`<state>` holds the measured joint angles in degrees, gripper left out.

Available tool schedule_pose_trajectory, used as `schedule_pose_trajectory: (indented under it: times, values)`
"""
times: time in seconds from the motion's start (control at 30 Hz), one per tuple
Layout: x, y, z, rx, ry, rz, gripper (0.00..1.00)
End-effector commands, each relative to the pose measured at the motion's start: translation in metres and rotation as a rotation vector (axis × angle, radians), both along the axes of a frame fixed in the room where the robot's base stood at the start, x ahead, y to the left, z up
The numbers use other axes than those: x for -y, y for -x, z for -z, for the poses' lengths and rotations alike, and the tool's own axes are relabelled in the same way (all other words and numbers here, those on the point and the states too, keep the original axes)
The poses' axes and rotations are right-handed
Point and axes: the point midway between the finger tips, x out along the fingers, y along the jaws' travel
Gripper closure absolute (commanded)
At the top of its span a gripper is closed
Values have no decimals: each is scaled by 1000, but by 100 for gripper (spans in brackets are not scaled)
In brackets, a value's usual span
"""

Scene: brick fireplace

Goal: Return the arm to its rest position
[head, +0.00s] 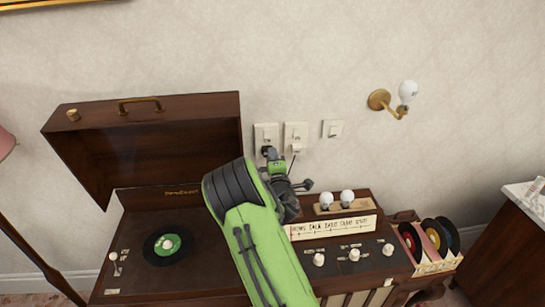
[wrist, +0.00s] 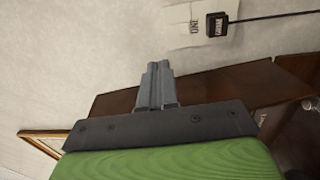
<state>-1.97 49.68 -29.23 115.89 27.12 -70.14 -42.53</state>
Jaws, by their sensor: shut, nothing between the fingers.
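My green arm reaches up from the bottom middle of the head view, in front of the console. My gripper (wrist: 158,68) shows in the wrist view with its two grey fingers together and nothing between them. In the head view the arm's dark end is near the wall plates, and the fingertips are hard to make out there. In the wrist view a wall plate with a black plug (wrist: 216,24) and its cord lies beyond the fingers, apart from them in the picture.
An open-lidded record player (head: 160,245) stands left of my arm. A radio (head: 335,228) with two bulbs on top and a rack of records (head: 437,265) are to the right. A wall lamp (head: 380,99) juts out above. A dark cabinet (head: 505,250) stands at far right.

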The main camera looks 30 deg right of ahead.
Motion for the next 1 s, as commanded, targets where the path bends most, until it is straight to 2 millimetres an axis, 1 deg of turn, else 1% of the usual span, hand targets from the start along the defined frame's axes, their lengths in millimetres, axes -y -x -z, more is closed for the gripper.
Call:
schedule_pose_trajectory:
  times: [0.23, 0.33, 0.37, 0.43, 0.47, 0.53, 0.57, 0.6, 0.67, 0.7, 0.77, 0.8, 0.87, 0.9, 0.97, 1.0]
  values:
    - [0, 0, 0, 0, -1, 1, 100]
    - [3, 5, -9, 13, -66, 35, 100]
    - [5, 8, -15, 23, -117, 57, 100]
    - [6, 22, -32, 46, -290, 125, 100]
    - [4, 29, -37, 54, -384, 156, 100]
    - [-7, 49, -48, 57, -605, 215, 100]
    - [-15, 58, -52, 53, -697, 233, 100]
    - [-28, 71, -56, 42, -815, 254, 100]
    - [-52, 93, -63, 11, -981, 276, 100]
    - [-69, 109, -67, -17, -1083, 287, 100]
    - [-99, 136, -72, -71, -1221, 298, 100]
    - [-119, 156, -75, -114, -1301, 307, 100]
    - [-149, 189, -79, -190, -1402, 316, 100]
    - [-168, 214, -81, -243, -1455, 326, 100]
    - [-194, 252, -80, -326, -1513, 346, 100]
    - [-207, 276, -79, -374, -1537, 363, 100]
